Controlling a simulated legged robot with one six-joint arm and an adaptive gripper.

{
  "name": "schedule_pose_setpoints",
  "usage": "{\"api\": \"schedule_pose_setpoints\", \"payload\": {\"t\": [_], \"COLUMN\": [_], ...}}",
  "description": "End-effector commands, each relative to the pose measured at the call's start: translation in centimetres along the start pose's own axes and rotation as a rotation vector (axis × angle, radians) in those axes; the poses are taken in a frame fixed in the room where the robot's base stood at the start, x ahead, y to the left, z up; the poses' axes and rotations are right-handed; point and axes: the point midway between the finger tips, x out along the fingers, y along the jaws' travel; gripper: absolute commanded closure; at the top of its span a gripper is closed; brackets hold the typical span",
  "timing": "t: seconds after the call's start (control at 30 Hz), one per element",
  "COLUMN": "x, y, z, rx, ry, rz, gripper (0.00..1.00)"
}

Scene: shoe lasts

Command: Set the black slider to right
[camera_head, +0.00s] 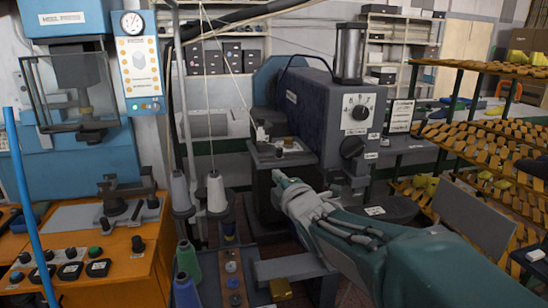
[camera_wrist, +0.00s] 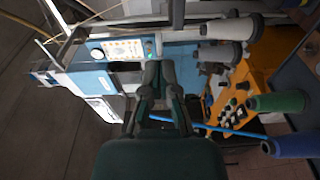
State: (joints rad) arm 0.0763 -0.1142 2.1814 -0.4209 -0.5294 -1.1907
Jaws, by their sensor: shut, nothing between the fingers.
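My gripper (camera_head: 279,179) is shut and empty. In the head view it is in front of the grey machine (camera_head: 335,100), just below its small work table, with my arm coming in from the lower right. In the wrist view my gripper (camera_wrist: 158,75) points toward the blue heel press and its light control panel (camera_wrist: 125,49). I cannot clearly make out which part is the black slider. The grey machine carries a dial (camera_head: 361,112) and a black round knob (camera_head: 351,147). Black controls (camera_head: 98,268) also sit on the orange bench, well left of my gripper.
The blue heel press (camera_head: 75,70) stands at the left, with a blue pole before the orange bench (camera_head: 120,285). Thread cones (camera_head: 216,192) stand between bench and machine.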

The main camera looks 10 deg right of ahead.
Motion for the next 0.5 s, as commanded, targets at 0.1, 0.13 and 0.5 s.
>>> {"api": "schedule_pose_setpoints", "payload": {"t": [0.1,0.13,0.5], "x": [0.1,0.3,6.0], "y": [-0.1,-0.1,-0.1], "z": [-0.5,-0.5,-0.5], "rx": [-0.014,-0.015,-0.013], "ry": [0.019,0.02,0.017], "rz": [0.007,0.007,0.004], "gripper": [1.0,1.0,1.0]}}
